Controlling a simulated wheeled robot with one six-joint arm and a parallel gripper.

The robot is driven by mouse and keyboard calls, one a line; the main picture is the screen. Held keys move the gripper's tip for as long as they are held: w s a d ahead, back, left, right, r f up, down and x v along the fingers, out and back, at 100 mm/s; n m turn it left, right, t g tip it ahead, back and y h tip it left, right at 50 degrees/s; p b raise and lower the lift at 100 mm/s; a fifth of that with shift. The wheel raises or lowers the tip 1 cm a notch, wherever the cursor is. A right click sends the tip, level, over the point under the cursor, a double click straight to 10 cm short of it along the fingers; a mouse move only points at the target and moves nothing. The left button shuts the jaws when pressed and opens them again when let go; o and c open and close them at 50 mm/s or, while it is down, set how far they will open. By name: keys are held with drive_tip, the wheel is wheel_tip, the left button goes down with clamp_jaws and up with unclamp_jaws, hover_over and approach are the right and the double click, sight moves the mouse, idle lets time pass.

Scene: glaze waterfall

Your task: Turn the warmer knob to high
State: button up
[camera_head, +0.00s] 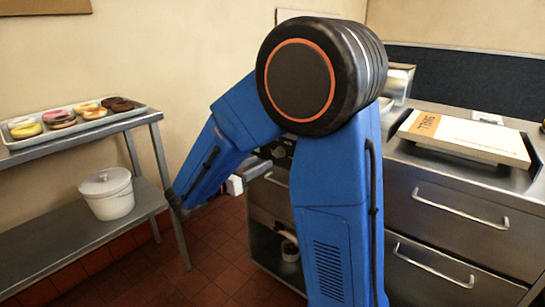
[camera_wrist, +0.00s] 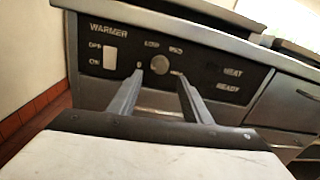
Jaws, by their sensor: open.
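The warmer's black control panel (camera_wrist: 222,76) faces me in the wrist view, with printed labels that include WARMER, LOW and MED. A round grey knob (camera_wrist: 160,65) sits in its middle; its pointer direction is too blurred to tell. A white rocker switch (camera_wrist: 110,57) is to its left, beside OFF and ON. My gripper (camera_wrist: 161,78) is open, with one finger on each side of the knob in the picture. I cannot tell whether the fingers touch it. In the head view the panel (camera_head: 279,151) is mostly hidden behind my blue arm.
Left, a metal rack (camera_head: 84,135) holds a tray of doughnuts (camera_head: 72,118), with a white lidded pot (camera_head: 106,193) on its lower shelf. Right, a steel counter with drawers (camera_head: 455,225) carries a flat box (camera_head: 466,136). Tiled floor (camera_head: 212,245) is clear between them.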

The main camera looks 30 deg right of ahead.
sight(276, 154)
drive_tip(key=shift+x, duration=3.8)
drive_tip(key=c, duration=1)
drive_tip(key=shift+c, duration=0.2)
